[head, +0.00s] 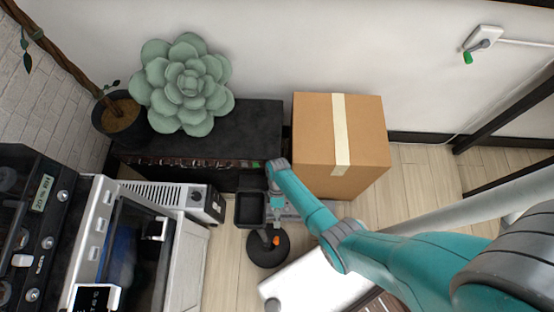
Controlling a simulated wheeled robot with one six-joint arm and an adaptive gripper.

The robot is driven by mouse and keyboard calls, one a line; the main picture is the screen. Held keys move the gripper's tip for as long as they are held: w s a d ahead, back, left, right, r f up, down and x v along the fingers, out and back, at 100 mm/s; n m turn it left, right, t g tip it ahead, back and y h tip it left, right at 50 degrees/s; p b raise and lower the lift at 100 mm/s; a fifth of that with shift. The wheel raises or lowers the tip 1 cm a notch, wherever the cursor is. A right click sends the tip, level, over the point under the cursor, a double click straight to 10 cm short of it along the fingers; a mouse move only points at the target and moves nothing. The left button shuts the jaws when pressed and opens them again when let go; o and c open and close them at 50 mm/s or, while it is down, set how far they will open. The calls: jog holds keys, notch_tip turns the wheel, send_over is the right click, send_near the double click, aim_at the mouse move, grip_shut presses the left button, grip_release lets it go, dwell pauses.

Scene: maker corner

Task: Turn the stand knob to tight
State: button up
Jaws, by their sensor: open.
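A small black stand shows in the head view, with a round base (268,251) on the floor and a dark square tray-like top (250,209). A small orange knob (277,240) sits on the stand, above the base. I cannot tell from this view how far the knob is turned. My teal arm reaches in from the lower right, and its far end is just above and right of the stand's top. I cannot make out my gripper's fingers, and no contact with the knob shows.
A cardboard box (363,130) stands right of a black bench (242,123) along the wall. A large succulent (190,85) is at the bench's left. Machines (172,265) fill the lower left. A white panel (308,285) lies below the arm. Some wooden floor (415,185) is clear at right.

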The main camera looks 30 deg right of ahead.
jog(key=shift+s, duration=0.1)
jog(key=t, duration=0.8)
send_near(277, 239)
jog(key=shift+x, duration=5.25)
jog(key=shift+s, duration=0.2)
jog(key=c, duration=1.1)
jog(key=shift+w+y, duration=0.1)
jog(key=shift+y, duration=0.2)
jog(key=shift+c, duration=0.2)
